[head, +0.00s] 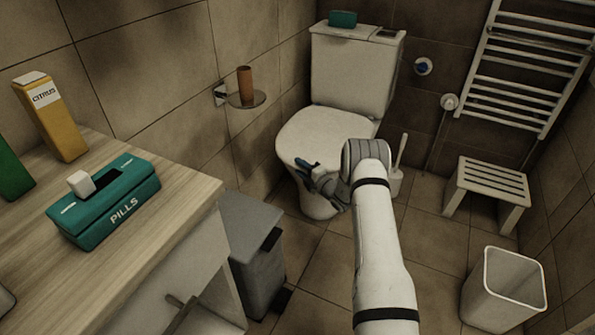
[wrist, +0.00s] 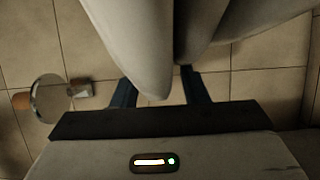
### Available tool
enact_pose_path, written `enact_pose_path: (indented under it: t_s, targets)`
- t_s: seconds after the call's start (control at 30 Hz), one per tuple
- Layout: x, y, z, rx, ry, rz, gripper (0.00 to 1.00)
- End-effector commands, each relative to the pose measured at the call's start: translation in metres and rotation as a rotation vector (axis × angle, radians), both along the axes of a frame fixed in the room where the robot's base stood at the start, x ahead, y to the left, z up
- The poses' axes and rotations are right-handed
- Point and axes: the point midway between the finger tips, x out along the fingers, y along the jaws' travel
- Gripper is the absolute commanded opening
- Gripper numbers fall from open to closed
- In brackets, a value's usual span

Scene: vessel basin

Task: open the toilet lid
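The toilet (head: 345,100) stands against the back wall with its white lid (head: 322,135) down over the bowl. My gripper (head: 305,170) is at the front left rim of the lid, partly hidden by my own wrist. In the wrist view the two dark blue fingers of my gripper (wrist: 160,90) are spread apart. The white rounded edge of the lid (wrist: 135,45) reaches between them, closer to the left finger. A gap shows between this edge and the right finger. Whether the left finger touches the lid is unclear. The bowl's white side (wrist: 240,25) shows beside the lid.
A grey pedal bin (head: 252,250) stands left of the toilet. A toilet brush (head: 396,172) stands to its right, with a white stool (head: 488,185) and an open waste bin (head: 503,285) farther right. A wooden counter (head: 170,215) fills the left side.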

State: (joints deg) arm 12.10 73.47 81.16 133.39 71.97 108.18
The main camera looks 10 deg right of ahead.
Motion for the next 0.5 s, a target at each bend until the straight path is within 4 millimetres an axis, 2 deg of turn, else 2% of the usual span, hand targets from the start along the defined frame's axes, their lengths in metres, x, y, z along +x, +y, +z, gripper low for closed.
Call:
enact_pose_path:
  t_s: [0.23, 0.5]
  targets:
    - [0.0006, -0.0001, 0.0003, 0.000, 0.000, -0.001, 0.39]
    - [0.0004, -0.0007, 0.0003, -0.001, -0.001, -0.001, 0.17]
